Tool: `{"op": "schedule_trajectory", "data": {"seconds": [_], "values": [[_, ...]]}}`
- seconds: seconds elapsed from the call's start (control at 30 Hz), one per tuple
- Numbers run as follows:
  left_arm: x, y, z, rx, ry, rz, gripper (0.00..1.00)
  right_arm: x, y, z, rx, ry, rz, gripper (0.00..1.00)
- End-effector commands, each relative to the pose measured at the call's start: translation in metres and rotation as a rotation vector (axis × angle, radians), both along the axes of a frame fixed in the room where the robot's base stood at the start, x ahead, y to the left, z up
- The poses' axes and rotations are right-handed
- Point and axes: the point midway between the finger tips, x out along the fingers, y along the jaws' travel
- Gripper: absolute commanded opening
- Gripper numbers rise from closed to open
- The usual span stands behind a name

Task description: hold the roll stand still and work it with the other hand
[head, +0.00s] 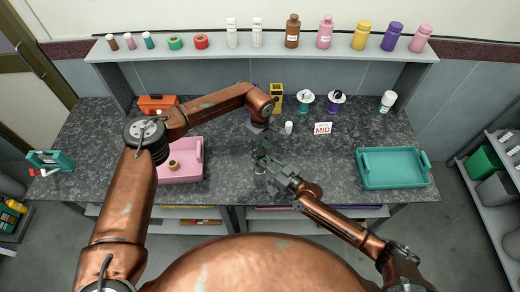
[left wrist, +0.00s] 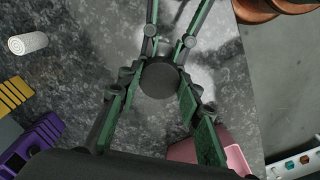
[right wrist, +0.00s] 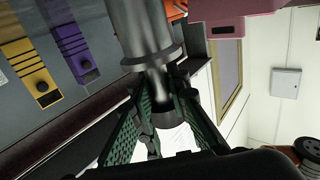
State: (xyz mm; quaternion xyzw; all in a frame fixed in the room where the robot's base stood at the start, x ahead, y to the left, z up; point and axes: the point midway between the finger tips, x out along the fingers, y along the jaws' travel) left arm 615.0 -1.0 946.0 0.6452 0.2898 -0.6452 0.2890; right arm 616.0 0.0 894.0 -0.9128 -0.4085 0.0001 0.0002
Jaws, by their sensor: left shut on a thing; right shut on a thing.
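The roll stand seems to be the grey metal post with a dark round end that shows between the fingers in the right wrist view (right wrist: 143,35). In the left wrist view its dark round top (left wrist: 160,78) lies between both grippers' green fingers. My left gripper (head: 260,148) reaches down to it at the table's middle and is shut on it. My right gripper (head: 268,165) comes in from the lower right and is also shut on it. In the head view the fingers largely hide the stand, so its foot cannot be made out.
A pink tray (head: 190,178) holding a brown roll (head: 174,165) is at left; a teal tray (head: 365,182) is at right. A yellow device (head: 276,98) stands behind. The counter before the teal tray is clear.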

Motion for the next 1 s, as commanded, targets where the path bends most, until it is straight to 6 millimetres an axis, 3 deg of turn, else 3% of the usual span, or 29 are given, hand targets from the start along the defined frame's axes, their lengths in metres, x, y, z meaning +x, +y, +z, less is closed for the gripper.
{"op": "schedule_trajectory", "data": {"seconds": [0.4, 0.6, 0.73, 0.77, 1.0], "values": [[0.0010, 0.0003, 0.0008, 0.000, -0.002, -0.825, 0.20, -0.0004, -0.0002, -0.0009, -0.001, 0.001, 0.000, 0.00], [0.0010, 0.0004, 0.0007, -0.001, -0.002, -1.155, 0.20, -0.0005, -0.0001, -0.0009, -0.001, 0.001, 0.000, 0.00], [0.0010, 0.0004, 0.0007, -0.001, -0.002, -1.140, 0.20, -0.0006, 0.0000, -0.0010, -0.001, 0.001, 0.001, 0.00], [0.0010, 0.0004, 0.0007, -0.001, -0.002, -1.140, 0.34, -0.0006, 0.0000, -0.0010, -0.001, 0.001, 0.001, 0.00], [0.0006, 0.0004, 0.0002, -0.001, -0.001, -1.139, 0.50, -0.0006, 0.0000, -0.0010, -0.001, 0.002, 0.001, 0.00]]}}
